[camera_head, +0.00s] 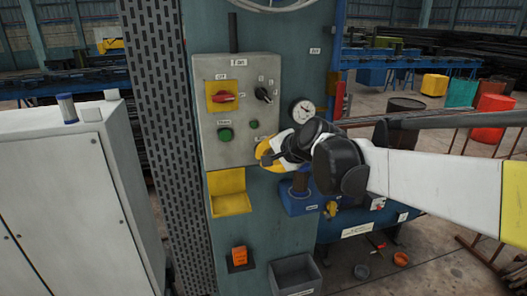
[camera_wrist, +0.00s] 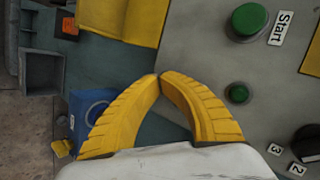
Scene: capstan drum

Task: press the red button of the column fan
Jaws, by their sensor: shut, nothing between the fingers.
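The grey control panel (camera_head: 205,120) on the column has a label at its top that seems to read "Fan". I cannot tell any separate red button; the panel's lower right corner is partly hidden by my gripper. The green Start button (camera_head: 226,135) is at lower left; it also shows in the wrist view (camera_wrist: 249,19). A small green button (camera_wrist: 237,93) is beside it. My gripper (camera_head: 264,152) is shut and empty, its yellow fingertips meeting (camera_wrist: 159,76) near the panel's lower right edge.
A yellow tray (camera_head: 229,204) is fixed below the panel. A blue box (camera_head: 299,205), an orange box (camera_head: 238,254) and a grey bin (camera_head: 296,272) are lower on the column. A round gauge (camera_head: 303,111) is right of the panel. A white cabinet (camera_head: 75,200) stands at left.

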